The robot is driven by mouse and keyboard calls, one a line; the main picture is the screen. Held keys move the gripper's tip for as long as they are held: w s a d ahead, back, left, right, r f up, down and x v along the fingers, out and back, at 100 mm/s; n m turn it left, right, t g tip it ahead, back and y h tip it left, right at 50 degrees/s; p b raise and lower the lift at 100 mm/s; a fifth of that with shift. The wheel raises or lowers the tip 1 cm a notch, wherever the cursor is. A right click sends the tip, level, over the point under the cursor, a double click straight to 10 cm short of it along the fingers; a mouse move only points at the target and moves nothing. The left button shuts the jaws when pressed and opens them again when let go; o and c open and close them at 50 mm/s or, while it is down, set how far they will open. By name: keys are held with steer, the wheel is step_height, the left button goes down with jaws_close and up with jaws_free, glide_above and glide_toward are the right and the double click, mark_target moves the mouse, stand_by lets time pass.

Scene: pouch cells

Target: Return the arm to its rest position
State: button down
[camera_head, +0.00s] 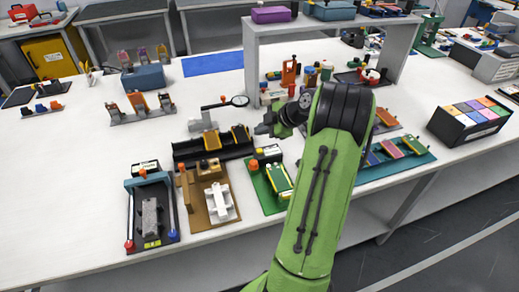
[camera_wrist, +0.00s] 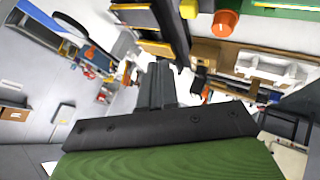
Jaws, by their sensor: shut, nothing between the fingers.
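My green arm (camera_head: 325,190) rises from the bottom of the head view and bends over the front of the white bench. My gripper (camera_head: 268,128) points left, above the bench near the black tray and the green board. Its fingers show as dark closed bars in the wrist view (camera_wrist: 158,88), with nothing between them. The gripper is shut and empty. The arm hides part of the bench behind it.
Below and left of the gripper are a black tray (camera_head: 190,152), a brown board (camera_head: 190,205) with a white part, and a green board (camera_head: 262,192). A white shelf (camera_head: 250,60) stands behind. A black box of coloured compartments (camera_head: 455,130) is at right. Open bench lies at left.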

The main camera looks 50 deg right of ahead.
stand_by(0.5)
steer(key=s+a+r+m+g+p, duration=0.1)
steer(key=a+r+m, duration=0.1)
steer(key=a+r, duration=0.45)
steer(key=s+a+r+m+g+h+p, duration=0.1)
steer(key=a+r+p, duration=0.15)
steer(key=a, duration=0.75)
steer(key=s+a+r+m+g+p, duration=0.1)
steer(key=a+r+m, duration=0.1)
steer(key=a+r, duration=0.45)
steer(key=s+a+m+p, duration=0.1)
steer(key=s+a+m, duration=0.2)
steer(key=s+a, duration=0.2)
steer(key=s+a+r+m+h+p, duration=0.1)
steer(key=s+a, duration=0.4)
steer(key=s, duration=0.6)
steer(key=m+p, duration=0.1)
steer(key=m, duration=0.1)
steer(key=shift+s+r+m, duration=0.15)
steer(key=shift+s+m, duration=0.15)
steer(key=shift+s, duration=0.1)
steer(key=shift+d, duration=0.1)
